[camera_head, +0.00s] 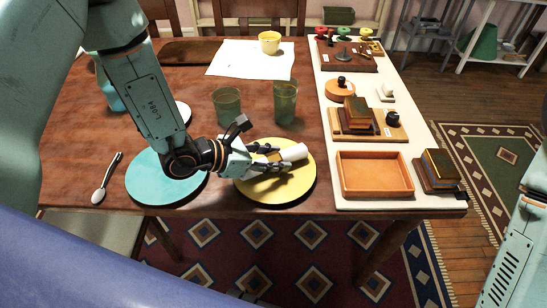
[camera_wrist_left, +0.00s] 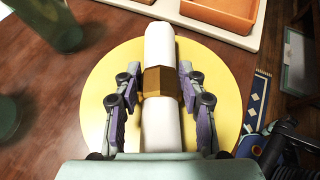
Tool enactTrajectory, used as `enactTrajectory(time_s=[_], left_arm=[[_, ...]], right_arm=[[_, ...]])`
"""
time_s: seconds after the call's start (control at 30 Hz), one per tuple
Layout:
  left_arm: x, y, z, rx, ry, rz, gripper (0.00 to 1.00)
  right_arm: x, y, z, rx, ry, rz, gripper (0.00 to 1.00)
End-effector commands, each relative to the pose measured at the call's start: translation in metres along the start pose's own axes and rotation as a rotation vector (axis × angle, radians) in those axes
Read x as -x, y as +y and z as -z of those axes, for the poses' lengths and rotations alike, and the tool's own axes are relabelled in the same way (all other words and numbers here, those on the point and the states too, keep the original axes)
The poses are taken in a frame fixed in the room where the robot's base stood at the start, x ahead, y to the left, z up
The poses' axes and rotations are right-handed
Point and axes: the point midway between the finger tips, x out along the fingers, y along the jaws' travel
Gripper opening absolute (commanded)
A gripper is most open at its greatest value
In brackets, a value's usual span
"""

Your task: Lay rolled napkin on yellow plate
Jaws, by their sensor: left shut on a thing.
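The rolled napkin (camera_head: 293,153) is white with a golden-brown ring around its middle. In the left wrist view the napkin (camera_wrist_left: 161,125) runs lengthwise between the fingers, with the ring (camera_wrist_left: 161,82) at the fingertips. My left gripper (camera_head: 277,161) is shut on the napkin at its ring. The napkin is over the yellow plate (camera_head: 275,192), which also fills the middle of the left wrist view (camera_wrist_left: 102,82). I cannot tell whether the napkin touches the plate. My right gripper is not in view.
A turquoise plate (camera_head: 150,187) and a spoon (camera_head: 105,180) are to the left. Two green glasses (camera_head: 227,103) (camera_head: 286,102) stand behind the yellow plate. An orange tray (camera_head: 374,190) lies to the right on a pale board (camera_head: 327,150). The table's front edge is close.

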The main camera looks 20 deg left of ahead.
Motion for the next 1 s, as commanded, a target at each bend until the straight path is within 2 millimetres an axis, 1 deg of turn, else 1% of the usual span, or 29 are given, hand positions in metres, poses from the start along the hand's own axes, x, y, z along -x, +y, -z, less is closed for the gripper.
enactTrajectory(time_s=[0.13, 0.27, 0.3, 0.57, 0.83, 1.0], left_arm=[[0.0005, 0.0004, -0.0016, -0.001, -0.001, -0.001, 0.09], [-0.0012, 0.0004, 0.0017, 0.0, -0.001, 0.0, 0.09], [-0.0013, 0.0003, 0.0021, 0.0, -0.001, 0.0, 0.41], [-0.0007, 0.0004, 0.0011, 0.0, -0.001, 0.0, 0.63], [-0.0006, 0.0004, 0.0009, 0.0, -0.001, 0.0, 0.63], [0.0042, 0.0011, -0.003, 0.002, -0.002, -0.002, 0.63]], right_arm=[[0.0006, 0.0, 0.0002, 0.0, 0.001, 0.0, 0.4], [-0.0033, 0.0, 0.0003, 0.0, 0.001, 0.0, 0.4], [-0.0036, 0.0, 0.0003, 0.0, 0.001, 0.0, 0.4], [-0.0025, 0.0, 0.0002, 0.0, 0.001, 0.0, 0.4], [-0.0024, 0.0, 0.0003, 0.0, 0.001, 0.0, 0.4], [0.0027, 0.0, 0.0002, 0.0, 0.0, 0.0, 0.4]])
